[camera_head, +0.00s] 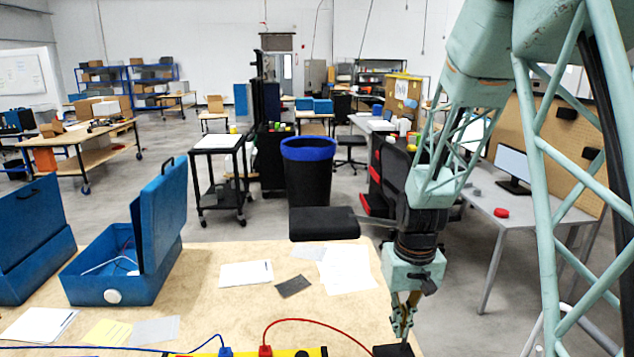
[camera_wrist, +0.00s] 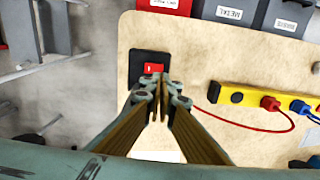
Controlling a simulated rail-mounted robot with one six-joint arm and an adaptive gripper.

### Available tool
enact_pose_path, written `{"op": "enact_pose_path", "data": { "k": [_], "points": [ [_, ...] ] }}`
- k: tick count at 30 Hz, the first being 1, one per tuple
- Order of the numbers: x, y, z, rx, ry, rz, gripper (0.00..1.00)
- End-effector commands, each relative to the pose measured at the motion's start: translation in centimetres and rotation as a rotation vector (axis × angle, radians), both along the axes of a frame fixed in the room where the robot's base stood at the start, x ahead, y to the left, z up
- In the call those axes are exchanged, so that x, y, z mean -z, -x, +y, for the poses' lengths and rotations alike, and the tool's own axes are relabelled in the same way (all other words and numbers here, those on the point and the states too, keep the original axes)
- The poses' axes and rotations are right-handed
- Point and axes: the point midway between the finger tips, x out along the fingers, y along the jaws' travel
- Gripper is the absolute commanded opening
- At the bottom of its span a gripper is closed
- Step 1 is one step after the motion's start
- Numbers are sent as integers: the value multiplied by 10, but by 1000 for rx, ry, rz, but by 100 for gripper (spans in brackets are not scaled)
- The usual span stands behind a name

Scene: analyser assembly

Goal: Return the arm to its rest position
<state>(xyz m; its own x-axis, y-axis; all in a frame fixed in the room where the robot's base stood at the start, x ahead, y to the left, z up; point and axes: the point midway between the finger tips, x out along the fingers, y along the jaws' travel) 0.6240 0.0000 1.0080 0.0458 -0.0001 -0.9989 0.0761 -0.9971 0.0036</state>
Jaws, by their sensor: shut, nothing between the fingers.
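My gripper (camera_head: 402,316) hangs from my pale green arm at the right of the head view, above the front right part of the wooden table (camera_head: 210,276). In the wrist view my gripper (camera_wrist: 160,90) is shut and empty, its fingertips together. Just beyond the tips is a black plate with a red switch (camera_wrist: 152,68) on the table. The plate (camera_head: 393,350) shows partly at the bottom edge of the head view. Whether the fingers touch it I cannot tell.
A yellow strip (camera_wrist: 262,100) with red and blue plugs lies nearby, a red cable (camera_wrist: 240,127) running from it. An open blue case (camera_head: 122,270) stands at left. Papers (camera_head: 345,268) lie mid-table. Labelled bins (camera_wrist: 225,12) line one table edge in the wrist view.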

Motion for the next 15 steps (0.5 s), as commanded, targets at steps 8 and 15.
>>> {"op": "enact_pose_path", "data": {
  "k": [8,15],
  "points": [
    [-47,18,0,7,-1,-30,0],
    [-83,37,0,13,-1,-52,0]
  ]
}}
